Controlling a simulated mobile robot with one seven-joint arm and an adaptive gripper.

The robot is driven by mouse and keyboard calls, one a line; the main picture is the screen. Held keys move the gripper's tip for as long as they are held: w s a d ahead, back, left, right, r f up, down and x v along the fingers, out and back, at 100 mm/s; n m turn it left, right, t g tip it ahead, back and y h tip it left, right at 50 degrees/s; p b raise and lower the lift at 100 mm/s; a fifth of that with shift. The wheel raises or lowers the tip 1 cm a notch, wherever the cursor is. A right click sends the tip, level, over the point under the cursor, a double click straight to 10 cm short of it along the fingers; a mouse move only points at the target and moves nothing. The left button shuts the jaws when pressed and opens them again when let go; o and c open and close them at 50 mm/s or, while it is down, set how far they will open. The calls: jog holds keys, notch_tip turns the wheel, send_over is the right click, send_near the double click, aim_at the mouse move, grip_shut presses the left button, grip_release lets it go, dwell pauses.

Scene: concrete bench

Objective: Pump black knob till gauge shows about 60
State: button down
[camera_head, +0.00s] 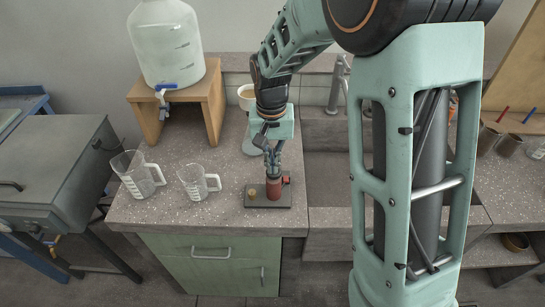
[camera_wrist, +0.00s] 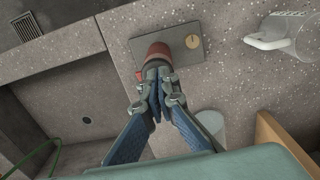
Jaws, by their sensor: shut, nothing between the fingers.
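The pump has a red cylinder (camera_head: 273,190) standing upright on a dark base plate (camera_head: 285,203). The cylinder also shows in the wrist view (camera_wrist: 156,51), beyond the fingers. A small round yellowish gauge (camera_head: 252,192) sits on the plate to the left of the cylinder; it is also in the wrist view (camera_wrist: 192,41). Its reading is too small to tell. My gripper (camera_head: 272,173) points down over the top of the cylinder with its fingers shut together. In the wrist view the closed fingertips (camera_wrist: 158,82) cover the cylinder's top. The black knob is hidden behind them; I cannot tell whether they touch it.
Two clear measuring jugs (camera_head: 137,176) (camera_head: 198,183) stand left of the pump. A large water container (camera_head: 166,45) rests on a wooden stand (camera_head: 213,100) behind. The sink (camera_head: 330,180) lies to the right.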

dwell(0.3)
notch_tip(320, 180, up, 14)
jog(key=p, duration=0.2)
jog(key=shift+p, duration=0.3)
jog(key=shift+a+r, duration=0.1)
dwell(0.9)
